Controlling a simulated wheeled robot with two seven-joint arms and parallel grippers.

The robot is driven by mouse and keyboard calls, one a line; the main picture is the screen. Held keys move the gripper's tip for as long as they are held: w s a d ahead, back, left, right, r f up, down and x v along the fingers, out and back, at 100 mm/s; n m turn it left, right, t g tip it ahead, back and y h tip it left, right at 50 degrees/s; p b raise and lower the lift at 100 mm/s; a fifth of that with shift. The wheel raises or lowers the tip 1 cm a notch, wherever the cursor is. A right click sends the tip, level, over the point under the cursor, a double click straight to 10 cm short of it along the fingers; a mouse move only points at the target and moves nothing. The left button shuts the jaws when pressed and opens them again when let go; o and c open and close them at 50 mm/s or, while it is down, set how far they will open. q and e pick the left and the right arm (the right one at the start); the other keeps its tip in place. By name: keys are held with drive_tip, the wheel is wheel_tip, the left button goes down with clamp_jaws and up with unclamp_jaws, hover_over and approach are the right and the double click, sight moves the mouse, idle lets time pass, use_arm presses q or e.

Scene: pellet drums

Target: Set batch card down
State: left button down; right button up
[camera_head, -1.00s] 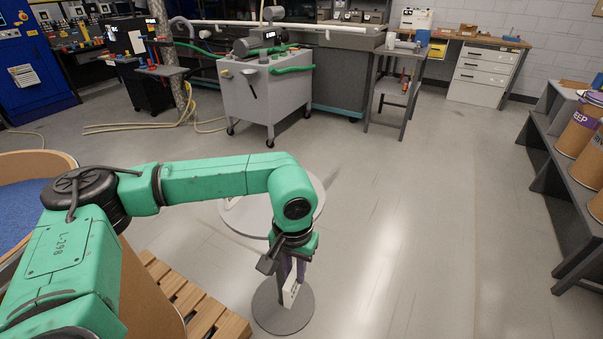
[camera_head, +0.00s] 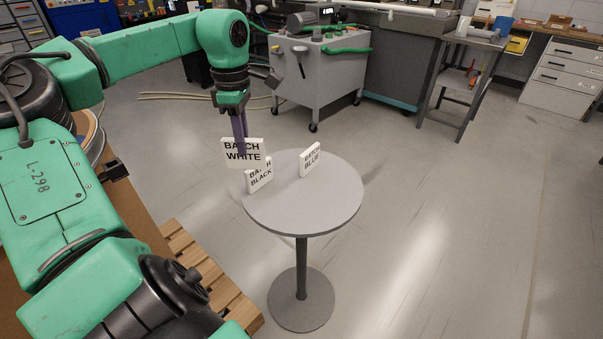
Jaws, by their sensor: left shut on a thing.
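My left gripper (camera_head: 240,135) points down and is shut on a white card marked BATCH WHITE (camera_head: 243,154). The card is at the left edge of a small round grey table (camera_head: 325,205), in front of the gripper's purple fingers. A card marked BATCH BLACK (camera_head: 259,176) stands on the table and is partly covered by the BATCH WHITE card. A card marked BATCH BLUE (camera_head: 309,160) stands further right on the table. I cannot tell whether the held card touches the black one. My right gripper is not in view.
The right and front of the round tabletop are bare. A wooden pallet (camera_head: 205,268) lies on the floor at left, below a drum. A grey wheeled cart (camera_head: 318,80) and a side table (camera_head: 462,80) stand behind. Open floor lies to the right.

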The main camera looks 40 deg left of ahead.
use_arm(q)
drive_tip(key=w+d+r+n+b, duration=0.2)
drive_tip(key=w+d+r, duration=0.2)
drive_tip(key=w+r, duration=0.1)
drive_tip(key=r, duration=0.2)
hover_over(310, 210)
drive_tip(key=shift+n, duration=0.3)
wheel_tip(310, 210, down, 20)
drive_tip(key=shift+d+f+b, duration=0.1)
drive_tip(key=shift+f+b, duration=0.05)
drive_tip(key=shift+b, duration=0.85)
drive_tip(key=shift+f, duration=0.1)
drive_tip(key=c, duration=0.8)
unclamp_jaws()
wheel_tip(310, 210, up, 12)
drive_tip(key=shift+r, duration=0.2)
